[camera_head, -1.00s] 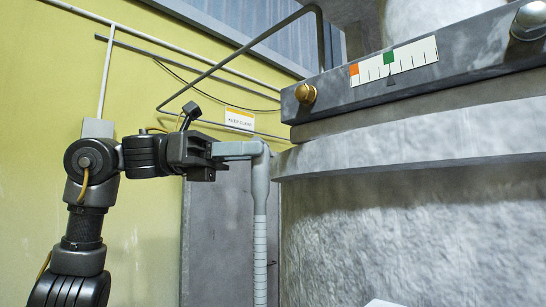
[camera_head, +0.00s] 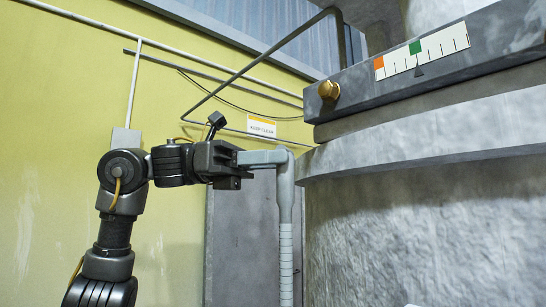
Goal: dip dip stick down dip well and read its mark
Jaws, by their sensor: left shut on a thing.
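The dip stick (camera_head: 286,225) is grey with a light banded lower length, and it hangs upright beside the big grey vessel. Its handle (camera_head: 262,158) juts left from the top. My left gripper (camera_head: 236,164) is shut on this handle. The stick's lower end runs out of the bottom of the view. I cannot make out the dip well or a wet mark on the stick. My right gripper is not in view.
The large vessel (camera_head: 420,220) fills the right side, close to the stick. Its upper bar carries a brass knob (camera_head: 328,90) and a marked scale (camera_head: 440,45) with orange and green patches. A bent pipe and a "KEEP CLEAR" sign (camera_head: 262,126) are behind.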

